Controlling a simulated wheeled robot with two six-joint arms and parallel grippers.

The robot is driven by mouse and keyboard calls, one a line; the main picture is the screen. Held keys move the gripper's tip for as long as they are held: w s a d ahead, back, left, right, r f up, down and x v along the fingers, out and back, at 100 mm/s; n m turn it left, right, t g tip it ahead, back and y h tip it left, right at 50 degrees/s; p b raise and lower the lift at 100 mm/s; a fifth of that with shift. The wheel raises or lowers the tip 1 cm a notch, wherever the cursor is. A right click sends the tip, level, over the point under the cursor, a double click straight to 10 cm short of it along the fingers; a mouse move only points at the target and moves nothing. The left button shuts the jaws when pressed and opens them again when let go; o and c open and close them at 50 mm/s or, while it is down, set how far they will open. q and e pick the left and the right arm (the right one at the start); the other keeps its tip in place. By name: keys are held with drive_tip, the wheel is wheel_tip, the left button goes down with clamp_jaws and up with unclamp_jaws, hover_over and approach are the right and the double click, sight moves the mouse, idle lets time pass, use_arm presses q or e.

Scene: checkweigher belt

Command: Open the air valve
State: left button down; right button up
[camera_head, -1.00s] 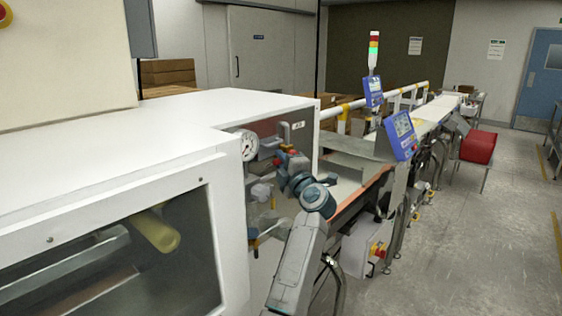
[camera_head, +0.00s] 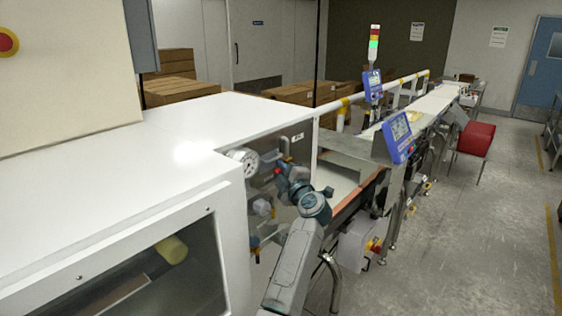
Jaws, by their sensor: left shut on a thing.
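The air valve (camera_head: 278,171) sits in the recess at the end of the white machine cabinet, below and right of the round pressure gauge. A small spot of red shows there, at the tip of my gripper. My left gripper (camera_head: 283,179) reaches in from the lower middle, and its dark wrist covers part of the recess. It is shut on the valve's handle. The fingertips are small and partly hidden, so the handle's exact angle cannot be told. My right gripper is not in view.
The pressure gauge (camera_head: 244,160) and grey pipe fittings (camera_head: 262,207) are close beside my left gripper. The conveyor (camera_head: 345,165) and a blue screen (camera_head: 398,137) stand to the right. The floor (camera_head: 480,240) at right is clear.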

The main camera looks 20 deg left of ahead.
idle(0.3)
use_arm(q)
drive_tip(key=c, duration=1.4)
unclamp_jaws()
drive_tip(key=shift+c, duration=0.2)
drive_tip(key=shift+o, duration=0.3)
drive_tip(key=shift+r, duration=0.1)
drive_tip(key=shift+d, duration=0.1)
